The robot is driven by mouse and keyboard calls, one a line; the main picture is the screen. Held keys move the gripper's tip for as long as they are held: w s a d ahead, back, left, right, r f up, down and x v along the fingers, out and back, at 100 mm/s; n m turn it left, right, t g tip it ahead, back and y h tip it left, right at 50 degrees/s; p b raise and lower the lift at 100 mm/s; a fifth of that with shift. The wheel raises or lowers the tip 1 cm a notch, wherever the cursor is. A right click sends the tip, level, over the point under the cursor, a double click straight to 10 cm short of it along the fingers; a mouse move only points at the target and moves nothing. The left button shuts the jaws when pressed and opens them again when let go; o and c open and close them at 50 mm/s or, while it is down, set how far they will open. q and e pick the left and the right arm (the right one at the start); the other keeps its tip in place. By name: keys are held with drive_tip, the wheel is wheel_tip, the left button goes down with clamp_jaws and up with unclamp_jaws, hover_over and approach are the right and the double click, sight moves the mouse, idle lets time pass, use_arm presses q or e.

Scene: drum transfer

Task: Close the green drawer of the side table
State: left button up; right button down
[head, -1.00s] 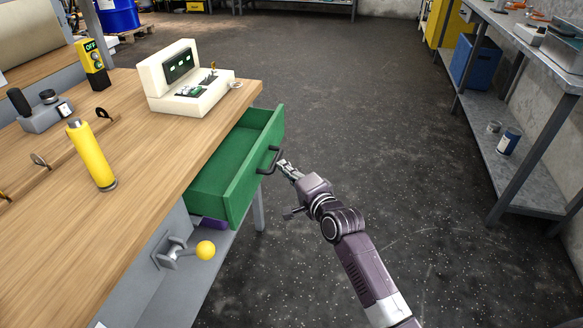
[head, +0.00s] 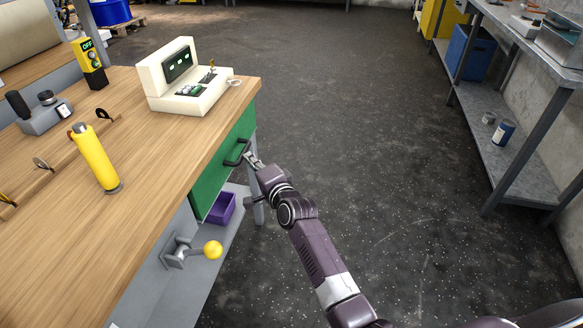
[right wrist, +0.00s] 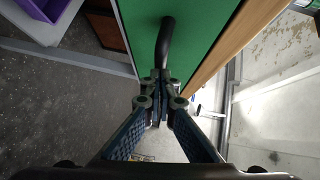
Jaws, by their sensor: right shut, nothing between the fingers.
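The green drawer (head: 226,167) of the wooden-topped side table (head: 140,170) shows its front panel, close under the tabletop edge; no open drawer interior is visible. Its dark handle (head: 238,152) sticks out from the front. My right gripper (head: 250,158) is shut and empty, with its fingertips at the handle. In the right wrist view the shut fingers (right wrist: 162,85) meet right at the end of the dark handle (right wrist: 165,42) on the green front. My left gripper is not in view.
A purple bin (head: 221,208) sits on the lower shelf. A lever with a yellow ball knob (head: 213,250) sticks out below the drawer. The floor (head: 350,120) to the right is clear.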

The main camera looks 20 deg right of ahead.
drive_tip(key=shift+s+a+r, duration=0.1)
drive_tip(key=shift+a+r, duration=0.1)
drive_tip(key=shift+a, duration=0.05)
